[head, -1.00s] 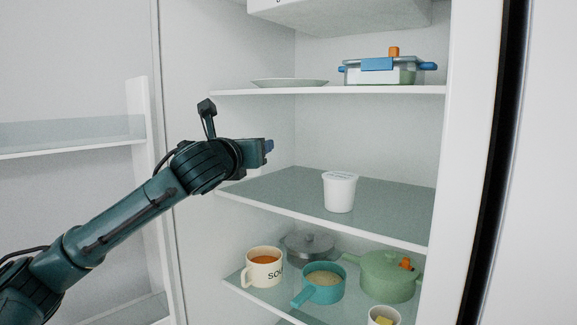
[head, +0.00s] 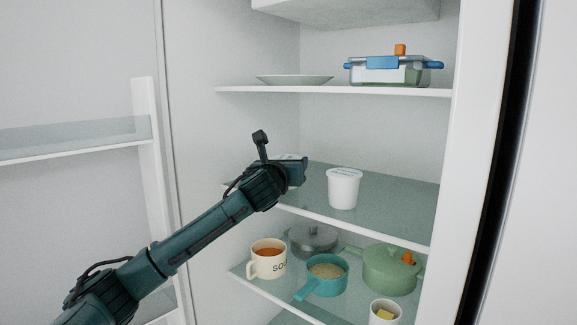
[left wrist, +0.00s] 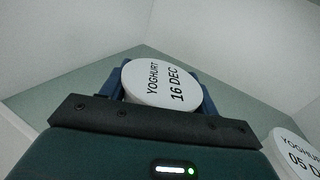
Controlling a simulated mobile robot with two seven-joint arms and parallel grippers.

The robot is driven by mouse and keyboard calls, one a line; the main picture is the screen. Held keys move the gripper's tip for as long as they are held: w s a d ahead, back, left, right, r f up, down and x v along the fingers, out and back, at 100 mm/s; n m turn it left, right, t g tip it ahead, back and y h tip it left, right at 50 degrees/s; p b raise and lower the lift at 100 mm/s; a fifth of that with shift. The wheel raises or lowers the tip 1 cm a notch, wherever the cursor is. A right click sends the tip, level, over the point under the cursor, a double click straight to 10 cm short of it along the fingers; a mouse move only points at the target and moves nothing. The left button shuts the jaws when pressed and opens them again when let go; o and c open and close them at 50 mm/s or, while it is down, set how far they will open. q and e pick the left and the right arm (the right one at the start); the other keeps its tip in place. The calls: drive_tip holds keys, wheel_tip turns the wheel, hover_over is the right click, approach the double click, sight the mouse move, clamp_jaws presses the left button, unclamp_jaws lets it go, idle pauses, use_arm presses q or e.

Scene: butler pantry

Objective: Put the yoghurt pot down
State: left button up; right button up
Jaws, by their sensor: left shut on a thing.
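My left gripper (head: 298,170) is over the left part of the fridge's middle shelf (head: 398,207), left of a standing white pot. It is shut on the yoghurt pot (left wrist: 163,84), whose white lid reads "YOGHURT 16 DEC" in the left wrist view. In the head view only a sliver of that lid (head: 290,157) shows behind the gripper. I cannot tell whether its base touches the shelf. The standing pot (head: 343,189) is a second yoghurt pot; its lid (left wrist: 298,152) reads "05 D…" in the wrist view. My right gripper is not in view.
The upper shelf (head: 345,91) holds a plate (head: 295,79) and a blue-clipped container (head: 394,72). Below are a soup mug (head: 267,260), a blue pan (head: 323,277), a green pot (head: 390,268) and a grey lidded pan (head: 312,240). The middle shelf is clear behind the standing pot.

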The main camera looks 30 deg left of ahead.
use_arm(q)
drive_tip(key=shift+w+f, duration=0.2)
drive_tip(key=shift+f, duration=0.05)
drive_tip(key=shift+f, duration=0.1)
drive_tip(key=o, duration=1.1)
drive_tip(key=shift+o, duration=0.2)
drive_tip(key=v, duration=1.2)
